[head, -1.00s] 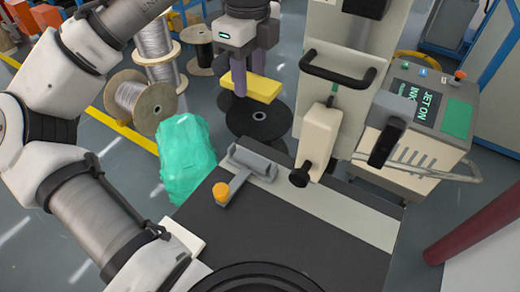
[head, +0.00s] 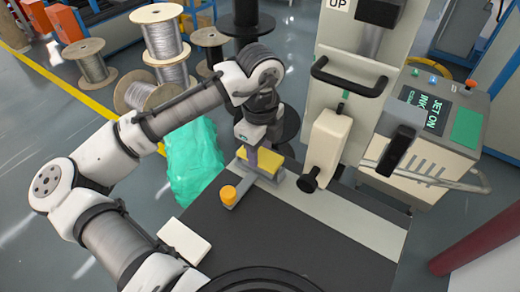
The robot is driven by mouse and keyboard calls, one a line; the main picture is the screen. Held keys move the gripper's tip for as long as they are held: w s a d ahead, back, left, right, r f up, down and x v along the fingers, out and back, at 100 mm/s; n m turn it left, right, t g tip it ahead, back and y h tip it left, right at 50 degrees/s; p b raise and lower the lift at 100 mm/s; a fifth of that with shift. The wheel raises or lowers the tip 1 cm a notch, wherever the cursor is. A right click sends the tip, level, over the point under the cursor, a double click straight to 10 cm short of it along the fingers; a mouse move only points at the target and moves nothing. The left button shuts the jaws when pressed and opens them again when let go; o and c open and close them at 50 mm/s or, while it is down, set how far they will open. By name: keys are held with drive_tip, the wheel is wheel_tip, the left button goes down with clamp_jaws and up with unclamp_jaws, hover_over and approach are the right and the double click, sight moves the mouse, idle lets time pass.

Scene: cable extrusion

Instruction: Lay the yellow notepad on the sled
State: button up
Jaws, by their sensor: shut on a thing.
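The yellow notepad (head: 269,163) is held flat in my gripper (head: 253,160), which is shut on it from above. The grey sled (head: 245,190), with an orange knob at its front left end, sits on the dark machine table. The notepad is over the sled's back part and hides much of it. I cannot tell whether the notepad touches the sled or is slightly above it.
A cream machine head (head: 326,145) with a black knob stands just right of the sled. A white block (head: 185,241) lies at the table's left edge. A green wrapped bundle (head: 194,165) and cable spools (head: 160,40) stand beyond. The table front (head: 285,230) is clear.

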sight(260, 154)
drive_tip(key=shift+f, duration=0.45)
drive_tip(key=shift+f, duration=0.1)
drive_tip(key=shift+f, duration=0.15)
drive_tip(key=o, duration=1)
drive_tip(key=shift+c, duration=0.2)
wheel_tip(260, 154, up, 13)
drive_tip(key=shift+f, duration=0.2)
